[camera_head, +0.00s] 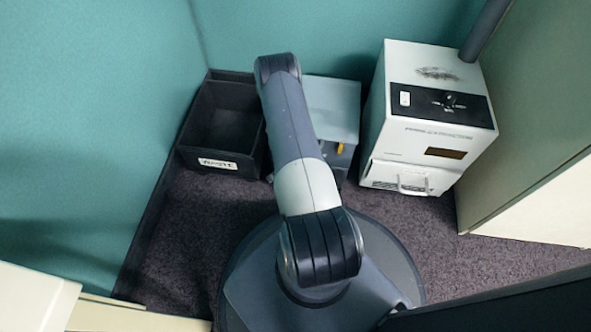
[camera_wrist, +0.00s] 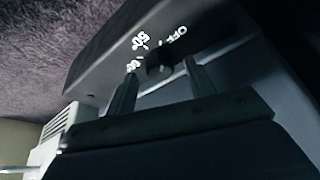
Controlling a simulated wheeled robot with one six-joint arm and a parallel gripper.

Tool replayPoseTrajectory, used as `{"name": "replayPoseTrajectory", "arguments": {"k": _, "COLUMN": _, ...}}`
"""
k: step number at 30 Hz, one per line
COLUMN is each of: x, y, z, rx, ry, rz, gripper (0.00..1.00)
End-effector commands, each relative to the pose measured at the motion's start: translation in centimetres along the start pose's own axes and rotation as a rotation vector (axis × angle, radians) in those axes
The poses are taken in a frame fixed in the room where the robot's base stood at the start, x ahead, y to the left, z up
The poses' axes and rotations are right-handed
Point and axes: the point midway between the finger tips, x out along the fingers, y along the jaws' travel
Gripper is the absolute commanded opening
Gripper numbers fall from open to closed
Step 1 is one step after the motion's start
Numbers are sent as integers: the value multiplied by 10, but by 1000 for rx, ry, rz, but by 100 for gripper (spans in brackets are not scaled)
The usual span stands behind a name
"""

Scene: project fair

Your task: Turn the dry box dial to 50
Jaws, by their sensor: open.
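The dry box (camera_head: 335,108) is a small blue-grey box on the floor, partly hidden behind my arm in the head view. In the wrist view its dark front panel (camera_wrist: 105,55) shows white markings that include "50" and "OFF", seen tilted. The dial (camera_wrist: 158,62) is a small dark knob on that panel, near these markings. Its pointer is too dark to read. My gripper (camera_wrist: 161,72) is open, with one finger on each side of the dial. I cannot tell whether either finger touches it. The gripper is hidden in the head view.
A black waste bin (camera_head: 251,164) stands left of the dry box. A white machine (camera_head: 410,145) with its own dark panel and a front handle stands close on the right. Teal partitions (camera_head: 95,120) close the back and left. Carpet (camera_head: 440,240) is free at the front right.

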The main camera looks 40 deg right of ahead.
Motion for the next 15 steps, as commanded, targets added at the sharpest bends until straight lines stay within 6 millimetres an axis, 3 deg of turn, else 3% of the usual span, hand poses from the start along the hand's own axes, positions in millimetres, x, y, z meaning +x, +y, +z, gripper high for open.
{"name": "replayPoseTrajectory", "arguments": {"k": 3, "x": 10, "y": 0, "z": 0, "rx": -1, "ry": 0, "rz": -1, "gripper": 52}}
{"name": "replayPoseTrajectory", "arguments": {"k": 12, "x": 11, "y": 0, "z": 0, "rx": -1, "ry": 0, "rz": -1, "gripper": 52}}
{"name": "replayPoseTrajectory", "arguments": {"k": 15, "x": 11, "y": 0, "z": 0, "rx": -1, "ry": 0, "rz": -1, "gripper": 45}}
